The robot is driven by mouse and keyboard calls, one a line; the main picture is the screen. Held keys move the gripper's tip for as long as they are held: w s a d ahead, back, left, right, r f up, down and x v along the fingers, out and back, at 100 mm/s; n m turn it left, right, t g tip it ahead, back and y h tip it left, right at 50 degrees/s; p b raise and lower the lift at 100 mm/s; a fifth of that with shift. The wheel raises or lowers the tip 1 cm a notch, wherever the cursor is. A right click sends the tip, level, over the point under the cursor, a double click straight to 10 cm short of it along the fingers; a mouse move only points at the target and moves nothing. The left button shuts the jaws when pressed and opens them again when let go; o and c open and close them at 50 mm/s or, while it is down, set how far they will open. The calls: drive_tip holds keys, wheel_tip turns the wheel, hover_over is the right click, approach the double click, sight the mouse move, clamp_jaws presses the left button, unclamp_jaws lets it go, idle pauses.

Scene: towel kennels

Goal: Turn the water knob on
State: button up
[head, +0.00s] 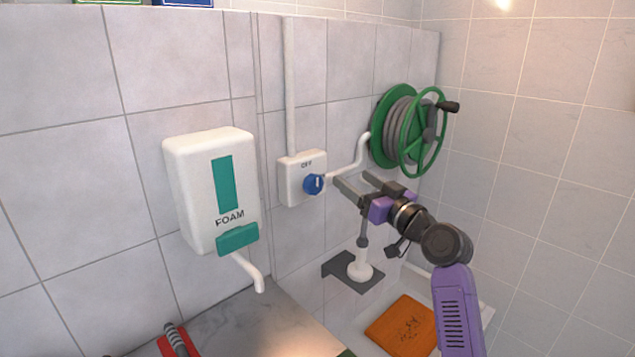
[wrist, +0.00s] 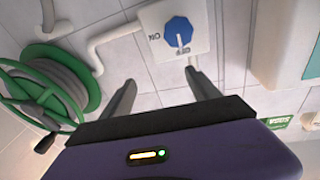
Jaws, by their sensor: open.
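The water knob (head: 314,184) is a round blue dial with a pale pointer on a white wall box (head: 295,186). In the head view "OFF" is printed above the dial. In the wrist view the blue knob (wrist: 178,32) shows ahead of the fingers, with "ON" on the left and "OFF" below it, and its pale pointer is towards "OFF". My gripper (head: 354,181) is open and empty, just right of the knob and apart from it. In the wrist view my gripper's two fingers (wrist: 161,84) are spread, with the knob beyond them, nearer the right finger.
A green hose reel (head: 408,131) hangs right of the box, joined by a white pipe. A white foam dispenser (head: 212,190) with a green lever is on the left. Below are a white nozzle on a dark bracket (head: 352,272) and an orange towel (head: 403,325).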

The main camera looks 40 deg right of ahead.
sight(317, 187)
drive_tip(key=shift+w+a+f+n+g+y+p, duration=0.25)
drive_tip(key=shift+w+a+f+n+y, duration=0.3)
drive_tip(key=shift+w, duration=1.05)
drive_tip(key=shift+w+a+f+n+g+y+p, duration=0.15)
drive_tip(key=shift+w+a+f+n+y+p, duration=0.45)
drive_tip(key=shift+w, duration=0.95)
drive_tip(key=shift+w+a+f+n+g+y+p, duration=0.1)
drive_tip(key=shift+w+a+f+n+g+y, duration=0.35)
drive_tip(key=shift+w, duration=1.15)
drive_tip(key=shift+a+f+t, duration=0.2)
drive_tip(key=shift+f+t, duration=0.05)
drive_tip(key=shift+c, duration=0.4)
drive_tip(key=c, duration=1.3)
drive_tip(key=shift+m, duration=0.3)
